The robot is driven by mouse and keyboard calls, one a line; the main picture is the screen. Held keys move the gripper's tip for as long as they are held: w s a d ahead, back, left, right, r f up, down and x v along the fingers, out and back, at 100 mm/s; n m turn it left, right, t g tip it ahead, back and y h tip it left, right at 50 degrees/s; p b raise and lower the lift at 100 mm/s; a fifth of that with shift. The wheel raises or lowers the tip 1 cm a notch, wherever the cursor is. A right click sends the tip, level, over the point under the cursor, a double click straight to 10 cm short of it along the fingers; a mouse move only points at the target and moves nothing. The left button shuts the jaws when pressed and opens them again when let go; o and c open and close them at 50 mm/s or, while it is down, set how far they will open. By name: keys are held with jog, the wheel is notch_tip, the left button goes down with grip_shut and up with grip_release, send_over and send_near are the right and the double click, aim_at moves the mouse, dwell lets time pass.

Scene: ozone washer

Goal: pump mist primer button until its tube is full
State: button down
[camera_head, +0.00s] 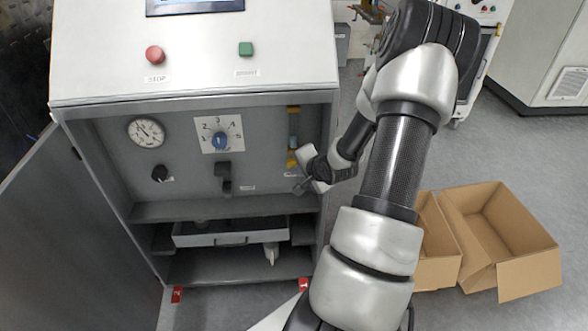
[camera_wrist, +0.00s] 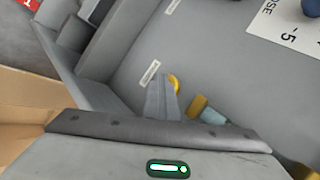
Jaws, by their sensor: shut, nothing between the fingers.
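A round yellow button (camera_wrist: 174,83), likely the mist primer button, sits on the grey panel in the wrist view, partly hidden behind my shut fingers. My gripper (camera_wrist: 162,80) is shut and empty, with its tips in front of or against the button; I cannot tell whether they touch. In the head view my gripper (camera_head: 301,188) is at the lower right of the cabinet's recess. The upright tube (camera_head: 293,141) runs above it, with a blue section between yellow parts. The tube (camera_wrist: 212,117) also shows in the wrist view, partly hidden by my gripper body. I cannot read its fill level.
The recessed panel holds a gauge (camera_head: 146,132), a blue dial (camera_head: 220,141) and a black knob (camera_head: 160,173). Red stop (camera_head: 155,55) and green (camera_head: 246,49) buttons are above. A shelf edge (camera_head: 220,208) runs below. Open cardboard boxes (camera_head: 527,275) stand at right.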

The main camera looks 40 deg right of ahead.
dwell(0.4)
jog(key=shift+s+a, duration=0.35)
jog(key=shift+s, duration=0.25)
jog(key=shift+s+a, duration=0.35)
jog(key=shift+s, duration=0.2)
jog(key=shift+s+a, duration=0.1)
jog(key=shift+s, duration=0.05)
jog(key=shift+s+a+p, duration=0.2)
jog(key=shift+s+a, duration=0.45)
jog(key=shift+s, duration=0.35)
jog(key=shift+s+a+p, duration=0.2)
jog(key=shift+s+a, duration=0.4)
jog(key=shift+s, duration=0.4)
